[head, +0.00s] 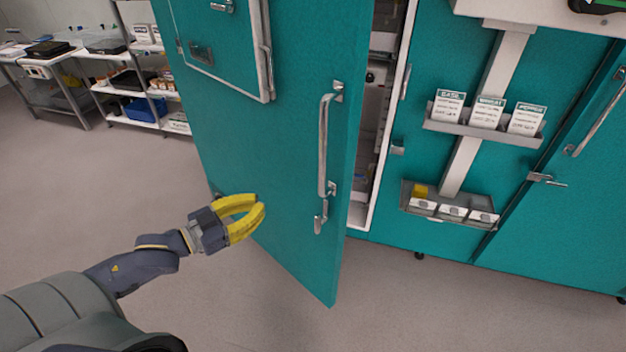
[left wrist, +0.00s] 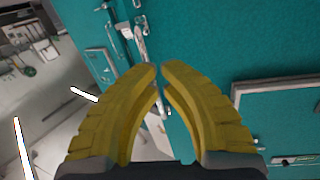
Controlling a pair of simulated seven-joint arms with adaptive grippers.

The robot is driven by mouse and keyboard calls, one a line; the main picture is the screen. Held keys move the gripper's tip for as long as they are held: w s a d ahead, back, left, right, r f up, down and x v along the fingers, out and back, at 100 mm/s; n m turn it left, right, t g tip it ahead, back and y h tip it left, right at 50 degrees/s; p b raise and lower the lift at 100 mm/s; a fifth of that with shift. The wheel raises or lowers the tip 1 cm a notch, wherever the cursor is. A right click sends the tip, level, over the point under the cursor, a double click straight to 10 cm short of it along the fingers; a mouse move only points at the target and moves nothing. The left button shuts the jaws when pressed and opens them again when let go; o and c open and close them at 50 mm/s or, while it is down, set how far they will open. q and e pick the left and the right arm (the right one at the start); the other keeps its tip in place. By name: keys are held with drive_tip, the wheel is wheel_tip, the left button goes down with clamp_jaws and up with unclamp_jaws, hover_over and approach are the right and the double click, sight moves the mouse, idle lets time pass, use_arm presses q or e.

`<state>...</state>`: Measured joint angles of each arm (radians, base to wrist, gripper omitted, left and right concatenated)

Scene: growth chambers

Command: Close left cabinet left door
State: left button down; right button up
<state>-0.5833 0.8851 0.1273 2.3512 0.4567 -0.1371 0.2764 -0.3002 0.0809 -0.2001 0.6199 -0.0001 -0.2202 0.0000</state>
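The teal cabinet door (head: 290,150) stands partly open in the head view, swung out toward me. It has a vertical metal handle (head: 325,145) near its free edge and a small latch (head: 320,215) below. My left gripper (head: 262,206) has yellow fingers and is in front of the door's outer face, left of the handle and low. In the left wrist view its fingertips (left wrist: 160,70) are close together with a narrow gap and nothing between them; the teal door face (left wrist: 205,35) lies beyond. I cannot tell if the fingers touch the door. My right gripper is not in view.
The cabinet's open interior (head: 372,110) shows behind the door edge. To the right, closed teal fronts carry a card rack (head: 485,125) and a small bin shelf (head: 450,208). White shelves (head: 125,90) with boxes stand far left. The floor (head: 90,190) at left is clear.

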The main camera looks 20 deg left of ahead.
use_arm(q)
drive_tip(key=s+d+r+h, duration=0.1)
drive_tip(key=s+d+r, duration=0.1)
drive_tip(key=d+r, duration=0.15)
approach(319, 177)
drive_tip(key=shift+n, duration=0.4)
drive_tip(key=shift+x, duration=4.1)
drive_tip(key=shift+w, duration=0.15)
